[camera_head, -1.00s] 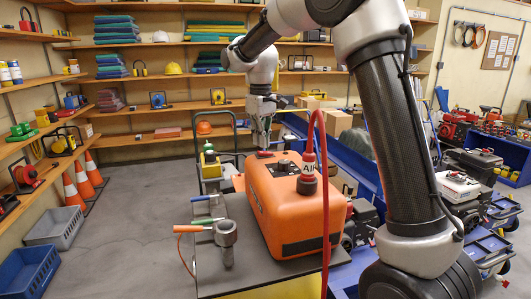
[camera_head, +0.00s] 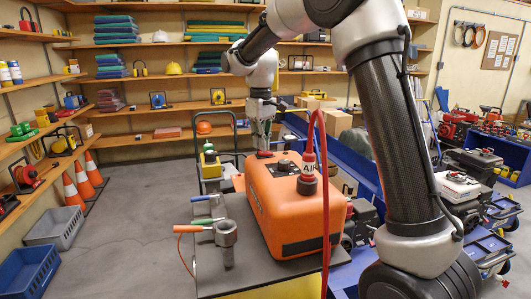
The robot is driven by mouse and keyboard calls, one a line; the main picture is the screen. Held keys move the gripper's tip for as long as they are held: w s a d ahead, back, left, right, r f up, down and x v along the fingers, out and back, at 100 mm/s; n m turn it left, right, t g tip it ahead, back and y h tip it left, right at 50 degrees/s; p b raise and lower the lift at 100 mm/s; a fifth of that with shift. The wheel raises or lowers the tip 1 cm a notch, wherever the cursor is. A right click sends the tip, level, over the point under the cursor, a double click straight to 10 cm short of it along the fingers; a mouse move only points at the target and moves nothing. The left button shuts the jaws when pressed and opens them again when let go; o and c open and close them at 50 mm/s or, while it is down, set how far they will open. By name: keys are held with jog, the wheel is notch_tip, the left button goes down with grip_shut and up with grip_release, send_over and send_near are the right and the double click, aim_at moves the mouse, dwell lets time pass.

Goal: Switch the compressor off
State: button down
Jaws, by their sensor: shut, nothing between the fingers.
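The orange compressor (camera_head: 295,212) stands on a dark-topped stand (camera_head: 228,278). A red hose (camera_head: 326,225) with a collar tag reading "AI" rises from a fitting (camera_head: 308,180) on its top. A dark round knob (camera_head: 286,166) sits on the top, and a small red part (camera_head: 264,154) shows at the far end of the top. My gripper (camera_head: 263,147) points down just over that red part, fingers shut and empty. I cannot tell whether it touches the red part, or which position the switch is in.
A grey metal fitting (camera_head: 227,240) and handled tools (camera_head: 205,221) lie on the stand's left side. A green-capped yellow item (camera_head: 209,160) stands on a cart behind. Blue and grey crates (camera_head: 28,270) and orange cones (camera_head: 73,193) line the left. The floor between is clear.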

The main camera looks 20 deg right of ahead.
aim_at(261, 152)
jog(key=shift+f, duration=0.7)
dwell(0.3)
jog(key=shift+r, duration=3.5)
